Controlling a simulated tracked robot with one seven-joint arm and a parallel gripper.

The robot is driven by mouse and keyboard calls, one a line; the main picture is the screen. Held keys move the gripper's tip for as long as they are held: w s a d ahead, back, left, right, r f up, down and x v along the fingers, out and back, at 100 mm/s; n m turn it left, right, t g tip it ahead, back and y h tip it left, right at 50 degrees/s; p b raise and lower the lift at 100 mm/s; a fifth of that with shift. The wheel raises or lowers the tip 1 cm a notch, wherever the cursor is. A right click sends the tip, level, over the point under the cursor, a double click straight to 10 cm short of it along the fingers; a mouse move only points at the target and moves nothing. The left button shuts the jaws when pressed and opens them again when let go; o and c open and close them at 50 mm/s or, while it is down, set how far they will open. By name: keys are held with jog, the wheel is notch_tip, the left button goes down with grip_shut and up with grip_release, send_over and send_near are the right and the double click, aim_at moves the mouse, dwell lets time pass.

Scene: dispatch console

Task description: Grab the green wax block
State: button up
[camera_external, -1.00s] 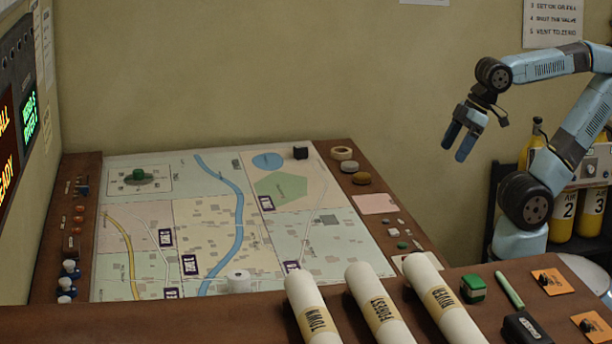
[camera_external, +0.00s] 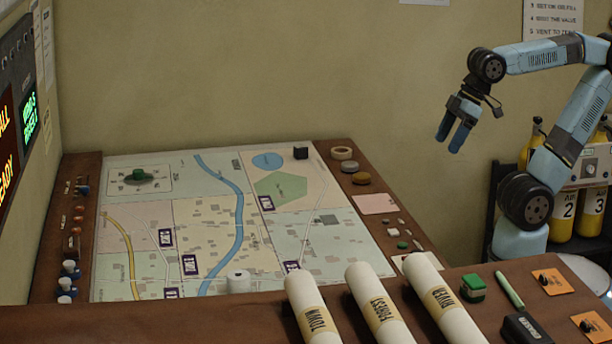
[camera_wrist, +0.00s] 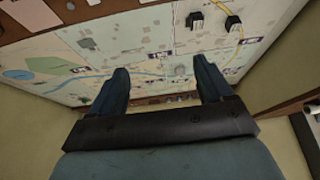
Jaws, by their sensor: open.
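A smaller green piece (camera_external: 138,174) lies on a marked card at the map's far left corner, and a tiny green piece (camera_external: 402,245) lies on the right rim. I cannot tell from looks alone which is wax. My gripper (camera_external: 448,141) is open and empty, high in the air right of the map table, well above all of them. In the wrist view my gripper (camera_wrist: 161,66) shows two spread fingers with only the map behind them.
Three paper rolls (camera_external: 375,308) lie across the front edge of the map table (camera_external: 205,215). A black box (camera_external: 526,328), a green stick (camera_external: 509,291) and orange cards (camera_external: 552,282) lie on the front ledge. Yellow bottles (camera_external: 563,213) stand at the right. The air above the map is clear.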

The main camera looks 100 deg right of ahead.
jog(key=w+a+r, duration=1.1)
jog(key=w, duration=0.2)
jog(key=w+a+r+g, duration=0.15)
jog(key=w+a, duration=0.25)
jog(key=a, duration=0.4)
jog(key=w+a+r+t, duration=0.1)
jog(key=w+a+r, duration=0.25)
jog(key=a, duration=0.35)
jog(key=s+a+f, duration=0.1)
jog(key=a+f, duration=0.1)
jog(key=a, duration=2.8)
send_over(476, 280)
jog(key=s, duration=0.3)
jog(key=shift+g, duration=0.25)
jog(key=f, duration=1)
jog(key=shift+d, duration=0.3)
jog(key=shift+w+a+x, duration=0.15)
jog(key=shift+w+x, duration=0.05)
jog(key=shift+x, duration=1.1)
jog(key=shift+w+a+x, duration=0.1)
jog(key=shift+w+x, duration=0.1)
jog(key=shift+x, duration=1.1)
jog(key=shift+r, duration=0.2)
jog(key=c, duration=1.1)
jog(key=shift+o, duration=0.2)
